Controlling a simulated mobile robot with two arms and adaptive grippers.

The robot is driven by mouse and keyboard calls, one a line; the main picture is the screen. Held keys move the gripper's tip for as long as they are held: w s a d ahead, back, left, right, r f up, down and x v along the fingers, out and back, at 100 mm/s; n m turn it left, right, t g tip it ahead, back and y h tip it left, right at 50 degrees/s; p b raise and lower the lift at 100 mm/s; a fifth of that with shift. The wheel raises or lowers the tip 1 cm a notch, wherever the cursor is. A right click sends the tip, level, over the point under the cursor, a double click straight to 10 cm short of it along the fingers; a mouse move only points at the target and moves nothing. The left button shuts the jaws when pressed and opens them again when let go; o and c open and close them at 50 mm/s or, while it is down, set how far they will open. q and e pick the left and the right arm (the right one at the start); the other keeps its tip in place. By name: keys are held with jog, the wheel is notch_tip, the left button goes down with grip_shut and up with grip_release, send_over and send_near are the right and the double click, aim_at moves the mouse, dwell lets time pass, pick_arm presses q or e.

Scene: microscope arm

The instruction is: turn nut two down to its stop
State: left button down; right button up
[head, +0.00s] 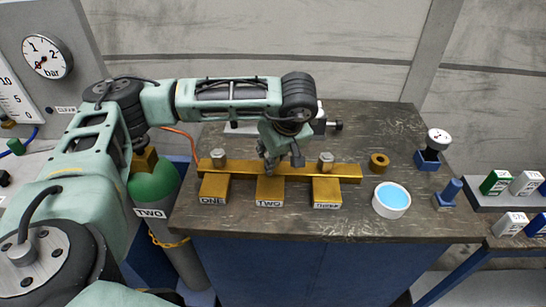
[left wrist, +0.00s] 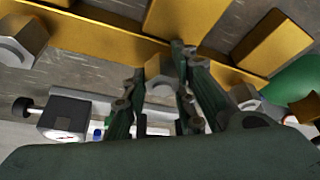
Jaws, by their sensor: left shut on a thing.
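A brass bar (head: 345,171) lies across three blocks labelled ONE, TWO and THREE on the dark worktop. My left gripper (head: 282,163) reaches down over the bar at block TWO (head: 269,191) and hides nut two in the head view. In the left wrist view nut two (left wrist: 161,70), a grey hex nut, sits between the fingers of my left gripper (left wrist: 165,75), which is shut on it. Whether a gap is left under the nut cannot be seen. Nut one (head: 218,158) and nut three (head: 326,160) stand on the bar to either side. My right gripper is not in view.
A device with a black knob (head: 327,123) lies behind the bar. A green-topped cylinder (head: 154,186) stands left of the worktop.

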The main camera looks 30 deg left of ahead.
pick_arm(q)
jog(key=shift+w+d+r, duration=0.1)
jog(key=shift+w+r, duration=0.15)
jog(key=shift+w, duration=0.05)
jog(key=c, duration=1.6)
grip_release()
jog(key=shift+c, duration=0.2)
jog(key=shift+o, duration=0.4)
jog(key=shift+d+f, duration=0.15)
jog(key=v, duration=1.2)
